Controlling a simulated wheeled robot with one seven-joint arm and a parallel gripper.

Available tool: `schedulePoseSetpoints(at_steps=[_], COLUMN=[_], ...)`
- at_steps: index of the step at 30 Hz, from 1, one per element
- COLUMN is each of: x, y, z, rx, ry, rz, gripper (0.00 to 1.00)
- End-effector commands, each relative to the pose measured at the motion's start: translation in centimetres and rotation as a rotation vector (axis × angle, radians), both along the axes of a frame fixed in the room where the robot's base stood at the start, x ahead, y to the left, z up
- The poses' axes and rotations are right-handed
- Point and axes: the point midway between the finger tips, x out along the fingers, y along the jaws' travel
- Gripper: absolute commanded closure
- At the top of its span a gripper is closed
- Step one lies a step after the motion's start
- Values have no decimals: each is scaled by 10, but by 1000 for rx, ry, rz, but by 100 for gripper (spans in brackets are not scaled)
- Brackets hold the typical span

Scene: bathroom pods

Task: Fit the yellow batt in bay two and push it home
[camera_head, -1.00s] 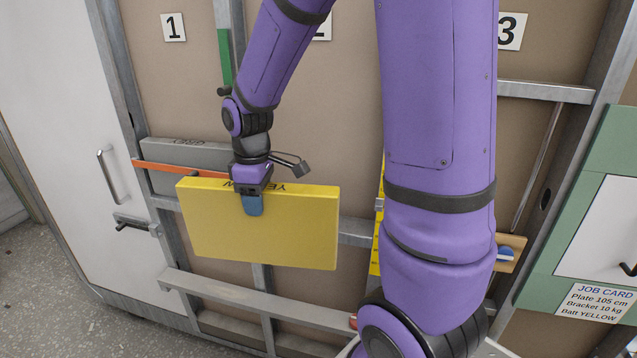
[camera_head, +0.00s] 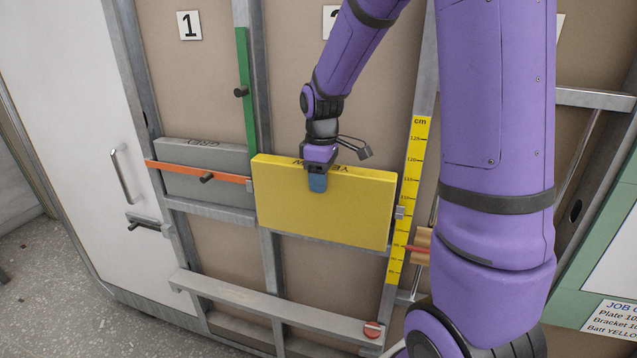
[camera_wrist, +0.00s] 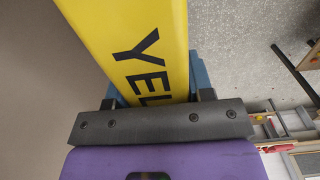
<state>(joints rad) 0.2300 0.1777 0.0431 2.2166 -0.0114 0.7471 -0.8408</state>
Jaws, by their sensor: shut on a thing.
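The yellow batt (camera_head: 335,208) is a flat upright slab with "YELLOW" lettering on its top edge. My gripper (camera_head: 317,182) is shut on the middle of its top edge. In the wrist view the batt (camera_wrist: 130,35) runs up between the finger pads of my gripper (camera_wrist: 150,95), part of its lettering showing. In the head view the batt stands in front of bay two, between the stud (camera_head: 267,130) on its left and the yellow cm scale (camera_head: 408,190) on its right. Its front face hides the middle of the bay. I cannot tell how deep it sits.
Bay one holds a grey batt (camera_head: 205,190) behind an orange bar (camera_head: 190,171). A green strip (camera_head: 246,95) with a dark knob is left of bay two. A metal rail (camera_head: 260,308) runs low across the front. A white door (camera_head: 75,150) stands at left.

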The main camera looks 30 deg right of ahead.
Motion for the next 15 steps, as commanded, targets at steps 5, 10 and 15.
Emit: schedulePoseSetpoints(at_steps=[5, 10, 15], x=[10, 19, 28], y=[-12, -24, -35], z=[0, 0, 0], rx=[0, 0, 0], ry=[0, 1, 0], rz=[0, 0, 0], gripper=[81, 81, 81])
